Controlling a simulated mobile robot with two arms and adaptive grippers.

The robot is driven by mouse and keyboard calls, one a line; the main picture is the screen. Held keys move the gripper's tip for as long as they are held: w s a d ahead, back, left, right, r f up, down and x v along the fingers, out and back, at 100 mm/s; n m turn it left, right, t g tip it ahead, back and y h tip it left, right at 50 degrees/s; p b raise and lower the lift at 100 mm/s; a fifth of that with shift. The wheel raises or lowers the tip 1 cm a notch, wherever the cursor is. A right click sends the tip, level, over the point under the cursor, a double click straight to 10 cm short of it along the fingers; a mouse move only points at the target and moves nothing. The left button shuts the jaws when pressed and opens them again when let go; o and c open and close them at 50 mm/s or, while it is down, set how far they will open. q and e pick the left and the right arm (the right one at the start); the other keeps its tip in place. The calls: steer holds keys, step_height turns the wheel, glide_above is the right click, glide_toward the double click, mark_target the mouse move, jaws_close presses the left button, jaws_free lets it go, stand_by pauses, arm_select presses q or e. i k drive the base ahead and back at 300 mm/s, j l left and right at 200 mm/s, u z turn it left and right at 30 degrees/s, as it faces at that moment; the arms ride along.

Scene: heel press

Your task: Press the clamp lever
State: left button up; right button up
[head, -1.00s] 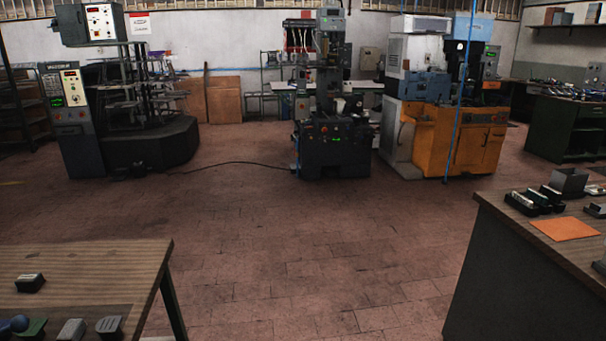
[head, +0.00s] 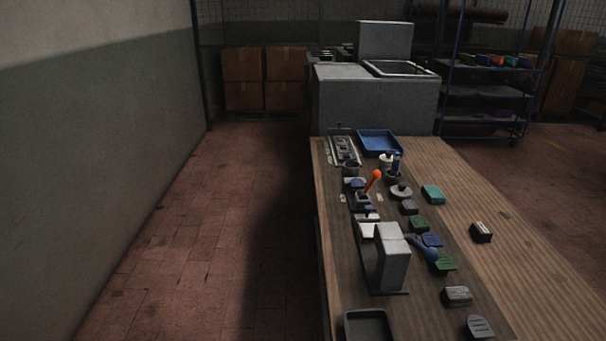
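A small lever with a bright orange handle (head: 374,179) stands on the wooden workbench (head: 470,210), in the middle of the head view. It leans up and to the right from a small dark base. It looks like the clamp lever, though it is small and dark here. Neither of my grippers is in view.
Several small green, teal and dark blocks lie along the bench, including a teal one (head: 433,194). A blue tray (head: 379,143) is at the far end and a dark tray (head: 368,326) at the near end. Open floor (head: 200,250) lies left of the bench, beside a wall.

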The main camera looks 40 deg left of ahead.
mark_target(376, 173)
steer(key=i+l+u, duration=0.2)
steer(key=l+u, duration=0.2)
steer(key=i+l+u, duration=0.1)
steer(key=l+u, duration=0.7)
steer(key=i+l, duration=0.05)
steer(key=l, duration=0.1)
